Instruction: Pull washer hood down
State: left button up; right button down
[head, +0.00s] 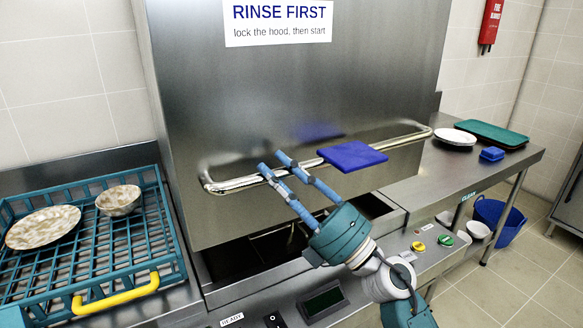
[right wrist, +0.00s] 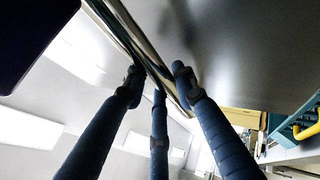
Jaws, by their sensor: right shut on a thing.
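The washer hood (head: 300,90) is a large steel box with a "RINSE FIRST" sign on its front. A long bar handle (head: 230,184) runs along its lower front, with a flat blue plate (head: 352,156) at its middle. The hood's lower edge hangs above the washer's opening (head: 230,265), leaving a dark gap. My right gripper (head: 276,165) is shut on the handle, left of the blue plate. In the right wrist view its fingers (right wrist: 156,85) meet the shiny bar (right wrist: 122,25) beside the hood's face. My left gripper is not in view.
A teal rack (head: 120,255) with a plate (head: 42,228) and bowl (head: 118,200) stands at left. The front panel has a yellow button (head: 418,246) and a green one (head: 445,240). On the right counter are white plates (head: 452,138), a teal tray (head: 492,134) and a blue box (head: 491,154).

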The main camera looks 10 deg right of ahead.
jog(key=c, duration=1.4)
grip_release()
jog(key=shift+o, duration=0.2)
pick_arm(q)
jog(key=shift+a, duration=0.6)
pick_arm(e)
jog(key=v, duration=1.2)
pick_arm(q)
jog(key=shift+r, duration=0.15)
pick_arm(e)
jog(key=shift+d+r, duration=0.1)
